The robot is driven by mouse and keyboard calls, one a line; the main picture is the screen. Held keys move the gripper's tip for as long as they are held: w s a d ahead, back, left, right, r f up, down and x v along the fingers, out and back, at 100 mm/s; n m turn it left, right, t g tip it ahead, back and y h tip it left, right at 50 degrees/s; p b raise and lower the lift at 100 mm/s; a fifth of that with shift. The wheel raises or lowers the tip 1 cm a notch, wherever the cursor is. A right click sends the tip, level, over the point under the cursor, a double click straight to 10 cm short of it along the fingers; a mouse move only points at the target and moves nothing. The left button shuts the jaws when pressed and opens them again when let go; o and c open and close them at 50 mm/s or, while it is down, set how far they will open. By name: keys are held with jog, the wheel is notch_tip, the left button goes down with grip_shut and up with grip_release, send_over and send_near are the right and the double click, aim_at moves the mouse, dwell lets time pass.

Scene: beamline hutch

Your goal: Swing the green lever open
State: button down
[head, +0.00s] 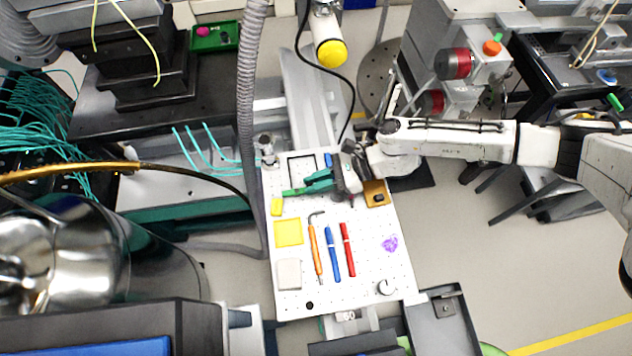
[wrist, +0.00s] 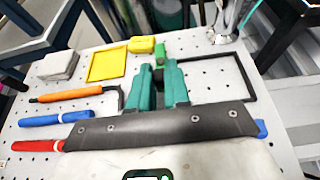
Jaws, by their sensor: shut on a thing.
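The green lever (head: 292,191) is on the white perforated board, near its far part, in the head view. My gripper (head: 308,186) has teal fingers and reaches in from the right. In the wrist view the lever's green end (wrist: 160,48) shows between and just beyond the fingertips of my gripper (wrist: 160,68). The fingers are close together and shut on the lever. The lever's other parts and its pivot are hidden behind the fingers and the gripper body.
The perforated board (head: 352,290) holds a black square frame (head: 291,168) beside the lever, a yellow block (head: 277,206), a yellow square (head: 288,233), a grey block (head: 289,274), an orange tool (head: 315,250), and blue (head: 332,252) and red (head: 347,248) pens. A ribbed hose (head: 246,110) hangs left.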

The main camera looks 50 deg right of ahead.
dwell(0.3)
jog(key=c, duration=1.1)
grip_release()
jog(key=shift+r, duration=0.3)
notch_tip(320, 180, up, 2)
jog(key=shift+r, duration=0.1)
jog(key=shift+s+a+r, duration=0.2)
jog(key=shift+s+r, duration=1.5)
jog(key=shift+s, duration=0.65)
jog(key=shift+s+a+r, duration=0.25)
jog(key=shift+s+r, duration=1.4)
jog(key=shift+s, duration=0.65)
jog(key=shift+s+a+r, duration=0.2)
jog(key=shift+s+r, duration=1.5)
jog(key=shift+s, duration=0.65)
